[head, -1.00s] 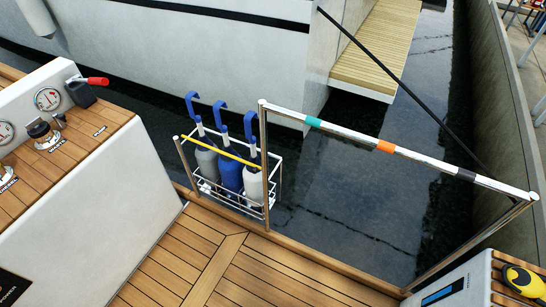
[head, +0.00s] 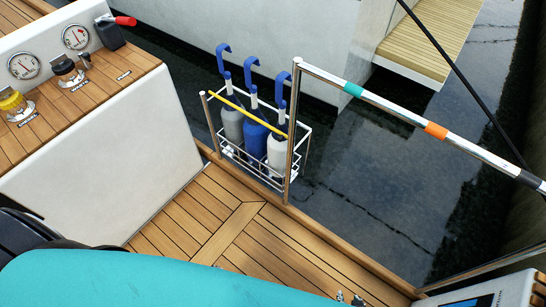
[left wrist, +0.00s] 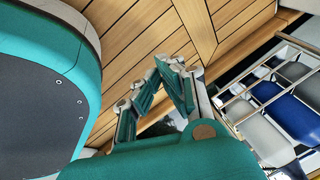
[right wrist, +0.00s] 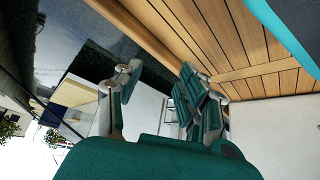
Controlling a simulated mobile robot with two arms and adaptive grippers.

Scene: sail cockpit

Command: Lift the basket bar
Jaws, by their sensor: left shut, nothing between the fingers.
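The basket bar (head: 240,112) is a thin yellow bar across the front of a white wire basket (head: 232,152), between two metal posts. The basket holds grey, blue and white fenders (head: 256,138) with blue straps. In the left wrist view the basket rack (left wrist: 238,108) and fenders (left wrist: 265,140) are at the right. My left gripper (left wrist: 168,66) is shut and empty over the deck, apart from the basket; the head view does not show it. My right gripper (right wrist: 160,72) is open and empty. Only its tips (head: 348,298) show at the head view's bottom edge.
A metal rail (head: 395,112) with teal and orange bands runs right from the basket's post. A white console (head: 110,160) with gauges and knobs stands left. Wooden deck (head: 245,240) lies open before the basket; dark water lies beyond.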

